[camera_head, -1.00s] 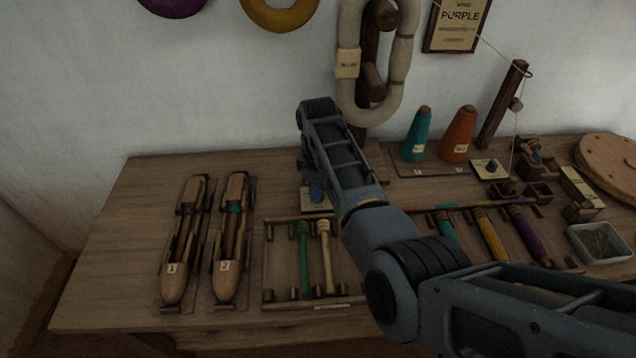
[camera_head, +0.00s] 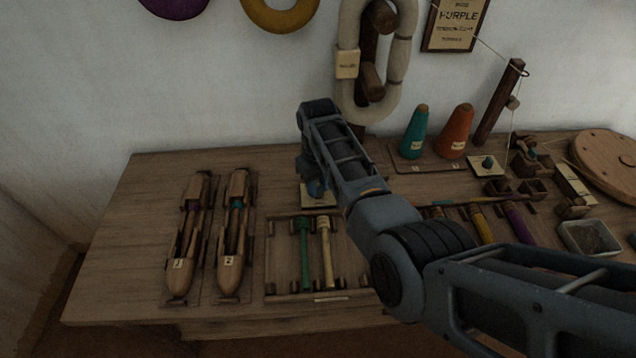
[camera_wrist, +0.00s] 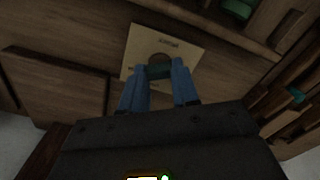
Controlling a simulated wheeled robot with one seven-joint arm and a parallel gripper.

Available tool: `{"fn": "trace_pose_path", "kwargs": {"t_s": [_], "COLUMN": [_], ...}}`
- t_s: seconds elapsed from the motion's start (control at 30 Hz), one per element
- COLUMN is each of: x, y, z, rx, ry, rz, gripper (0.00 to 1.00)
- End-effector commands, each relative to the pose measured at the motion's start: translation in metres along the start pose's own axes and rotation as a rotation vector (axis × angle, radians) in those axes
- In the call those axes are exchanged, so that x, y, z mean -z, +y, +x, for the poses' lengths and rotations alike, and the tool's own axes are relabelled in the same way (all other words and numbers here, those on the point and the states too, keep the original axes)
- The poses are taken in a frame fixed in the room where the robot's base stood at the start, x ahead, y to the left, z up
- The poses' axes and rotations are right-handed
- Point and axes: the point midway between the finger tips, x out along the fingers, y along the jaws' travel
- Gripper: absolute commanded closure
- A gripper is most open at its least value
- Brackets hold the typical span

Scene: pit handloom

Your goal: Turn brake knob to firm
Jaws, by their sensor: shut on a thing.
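In the head view the pale plate (camera_head: 318,203) lies on the bench under my gripper (camera_head: 317,188), and the knob there is mostly hidden by my fingers. I cannot read which setting the knob points at.
Two wooden shuttles (camera_head: 183,245) lie at the left of the bench (camera_head: 130,240). A rack with green and cream bobbins (camera_head: 304,252) sits in front of the plate. Teal and orange cones (camera_head: 414,134) stand behind to the right.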

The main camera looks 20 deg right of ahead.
Motion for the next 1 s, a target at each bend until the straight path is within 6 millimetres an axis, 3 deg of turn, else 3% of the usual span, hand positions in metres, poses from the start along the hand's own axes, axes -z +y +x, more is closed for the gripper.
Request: {"fn": "trace_pose_path", "kwargs": {"t_s": [0.5, 0.53, 0.77, 1.0], "x": [-0.0005, -0.0005, -0.0003, 0.0000], "y": [0.0002, 0.0002, 0.0001, 0.0001], "z": [0.0003, 0.0003, 0.0002, -0.0004], "rx": [0.000, 0.000, 0.000, 0.000], "ry": [-0.002, -0.002, -0.001, 0.000], "rz": [0.022, 0.022, 0.021, 0.020], "gripper": [1.00, 0.68, 0.46, 0.45]}}
